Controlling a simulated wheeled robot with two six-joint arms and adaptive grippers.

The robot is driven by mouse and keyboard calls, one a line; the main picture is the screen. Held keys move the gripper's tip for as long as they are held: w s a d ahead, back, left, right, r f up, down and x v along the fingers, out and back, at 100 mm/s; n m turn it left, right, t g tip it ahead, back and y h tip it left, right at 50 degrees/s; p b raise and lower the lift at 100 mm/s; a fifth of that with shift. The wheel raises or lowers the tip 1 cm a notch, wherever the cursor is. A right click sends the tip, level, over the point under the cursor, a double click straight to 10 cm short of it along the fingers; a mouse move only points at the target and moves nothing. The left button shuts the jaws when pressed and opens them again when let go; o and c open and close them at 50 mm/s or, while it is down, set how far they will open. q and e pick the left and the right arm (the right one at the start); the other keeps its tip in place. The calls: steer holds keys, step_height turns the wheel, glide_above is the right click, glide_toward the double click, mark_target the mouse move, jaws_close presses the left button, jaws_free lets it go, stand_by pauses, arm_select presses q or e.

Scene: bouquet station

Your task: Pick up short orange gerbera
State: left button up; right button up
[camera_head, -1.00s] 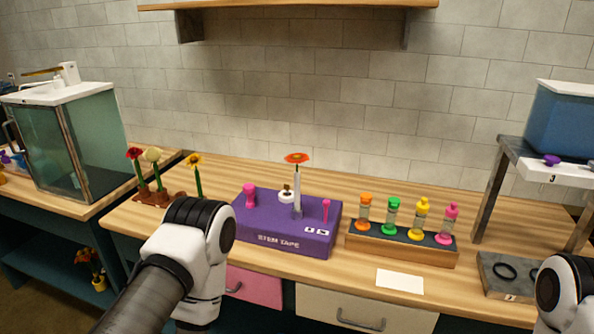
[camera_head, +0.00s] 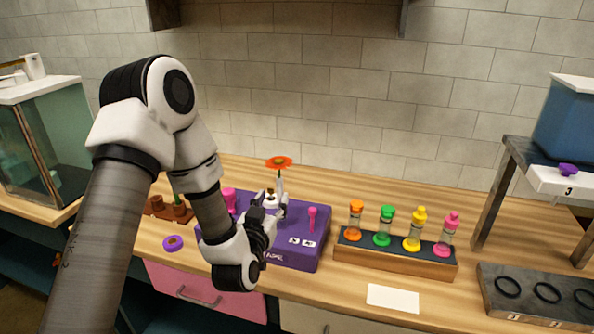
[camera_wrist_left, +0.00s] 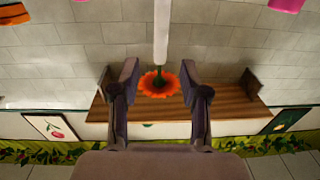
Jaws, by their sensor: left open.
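The orange gerbera (camera_head: 279,161) stands upright at the purple stem tape station (camera_head: 310,256), its head above the machine. In the left wrist view, which looks upside down, the orange flower head (camera_wrist_left: 157,84) appears between the two fingers, with a pale, thick stem section running up from it. My left gripper (camera_head: 272,203) is at the station, beside the stem and below the flower head. Its fingers (camera_wrist_left: 159,76) are apart, one on each side of the stem in the wrist view; I see no contact. My arm hides part of the station. My right gripper is out of view.
A wooden rack (camera_head: 395,258) with orange, green, yellow and pink capped vials stands right of the station. A white card (camera_head: 394,298) lies in front of it. A purple ring (camera_head: 173,243) lies left of the station. A grey ring holder (camera_head: 530,308) is at the far right.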

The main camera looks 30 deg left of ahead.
mark_target(279, 187)
arm_select(q)
steer(key=shift+w+a+r, duration=0.15)
steer(key=shift+w+r, duration=0.15)
steer(key=shift+w, duration=0.05)
steer(key=p+x, duration=0.1)
steer(key=x, duration=0.1)
steer(key=p+x, duration=0.1)
steer(key=x, duration=0.1)
steer(key=p+x, duration=0.1)
steer(key=x, duration=0.1)
steer(key=shift+w+f, duration=0.2)
steer(key=shift+f, duration=0.15)
steer(key=shift+w+a, duration=0.1)
steer(key=shift+s, duration=0.2)
steer(key=shift+w, duration=0.1)
jaws_close()
